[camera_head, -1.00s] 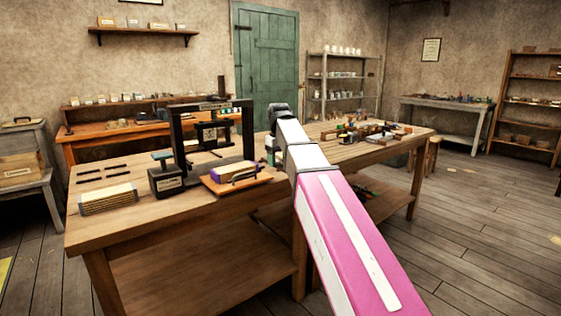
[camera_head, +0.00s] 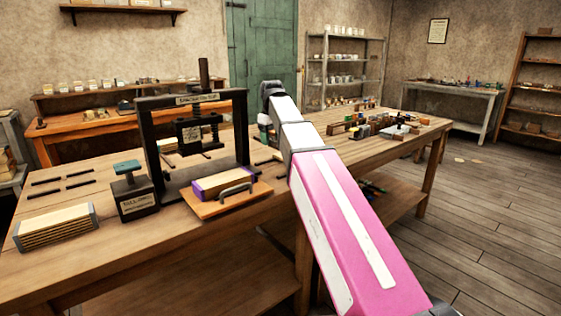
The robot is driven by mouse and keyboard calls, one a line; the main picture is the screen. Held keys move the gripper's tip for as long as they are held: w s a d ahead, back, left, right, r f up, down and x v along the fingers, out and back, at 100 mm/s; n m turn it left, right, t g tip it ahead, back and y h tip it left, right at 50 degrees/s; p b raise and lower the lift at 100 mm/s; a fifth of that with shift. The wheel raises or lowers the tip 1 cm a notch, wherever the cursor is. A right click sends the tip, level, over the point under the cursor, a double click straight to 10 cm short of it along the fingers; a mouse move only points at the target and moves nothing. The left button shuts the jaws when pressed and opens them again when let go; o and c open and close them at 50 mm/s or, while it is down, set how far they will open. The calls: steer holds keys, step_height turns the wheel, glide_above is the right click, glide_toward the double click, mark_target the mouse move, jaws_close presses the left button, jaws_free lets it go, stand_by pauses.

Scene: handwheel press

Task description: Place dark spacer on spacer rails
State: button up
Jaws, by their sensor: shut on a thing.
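My arm (camera_head: 345,225) reaches in from the lower right, and its dark joint (camera_head: 272,90) shows at its top. My gripper and anything in it are hidden behind the arm. I cannot pick out the dark spacer with certainty. Several thin dark strips (camera_head: 80,184) lie in pairs on the left of the wooden table; they may be the spacer rails. A black press frame (camera_head: 155,150) stands upright on the table, with a dark screw and plate (camera_head: 197,130) in its opening.
A dark labelled block with a teal knob (camera_head: 137,200) stands left of the press. A layered wooden stack (camera_head: 55,228) lies at the table's (camera_head: 150,245) left front. A board with a purple-edged block and handle (camera_head: 225,190) sits before the press. Small items (camera_head: 375,125) crowd the right end.

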mark_target(272, 170)
steer(key=shift+w+f, duration=0.15)
steer(key=shift+w, duration=0.2)
step_height(272, 170, down, 10)
steer(key=shift+r, duration=0.15)
stand_by(0.4)
steer(key=o, duration=1)
steer(key=shift+c, duration=0.2)
step_height(272, 170, up, 12)
steer(key=shift+r, duration=0.1)
